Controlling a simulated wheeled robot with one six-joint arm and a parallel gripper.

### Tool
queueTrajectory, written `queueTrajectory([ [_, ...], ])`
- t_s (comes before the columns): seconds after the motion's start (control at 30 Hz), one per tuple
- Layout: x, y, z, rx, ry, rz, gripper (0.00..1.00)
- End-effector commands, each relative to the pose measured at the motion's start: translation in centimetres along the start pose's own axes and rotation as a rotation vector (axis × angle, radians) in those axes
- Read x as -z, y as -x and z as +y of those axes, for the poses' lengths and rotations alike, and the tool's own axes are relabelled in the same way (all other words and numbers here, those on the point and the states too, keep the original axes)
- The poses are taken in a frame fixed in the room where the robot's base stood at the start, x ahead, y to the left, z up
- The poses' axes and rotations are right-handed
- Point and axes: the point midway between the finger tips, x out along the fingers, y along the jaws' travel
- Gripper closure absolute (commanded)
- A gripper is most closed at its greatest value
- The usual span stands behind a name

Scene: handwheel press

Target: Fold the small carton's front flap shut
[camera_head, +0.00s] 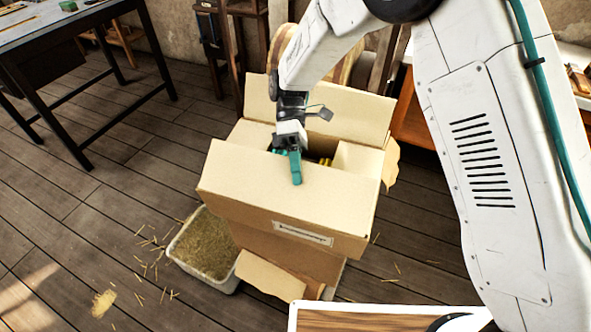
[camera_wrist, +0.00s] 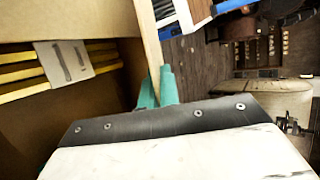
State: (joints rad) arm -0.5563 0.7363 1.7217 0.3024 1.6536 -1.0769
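The small carton (camera_head: 285,200) stands open at the centre of the head view, a pale label on its front. Its back flap (camera_head: 320,108) stands up and a side flap (camera_head: 391,163) sticks out at the right. The front panel, which I take for the front flap, has its top edge between the teal fingertips of my gripper (camera_head: 289,166). In the wrist view my gripper (camera_wrist: 157,88) has a finger against each face of that cardboard edge (camera_wrist: 149,40), so it looks shut on it. Yellow-edged contents (camera_wrist: 20,72) with a grey tag lie inside.
Below the carton, a lower cardboard flap (camera_head: 268,277) sticks out. A straw-filled bin (camera_head: 205,245) stands at its left. A dark table (camera_head: 45,25) is at upper left. A wood-topped surface (camera_head: 360,318) is at the front. Plank floor is open at left.

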Motion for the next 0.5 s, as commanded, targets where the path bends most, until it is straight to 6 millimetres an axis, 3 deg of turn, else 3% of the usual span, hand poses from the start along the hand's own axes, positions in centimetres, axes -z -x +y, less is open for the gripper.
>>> queueTrajectory([
  [0.2, -0.02, 0.01, 0.02, -0.002, -0.001, -0.002, 1.00],
  [0.23, -0.01, 0.00, 0.01, -0.002, -0.001, -0.002, 0.88],
  [0.3, 0.04, -0.01, -0.01, -0.002, 0.000, -0.003, 0.75],
  [0.5, 0.13, -0.04, -0.05, -0.002, 0.000, -0.004, 0.75],
])
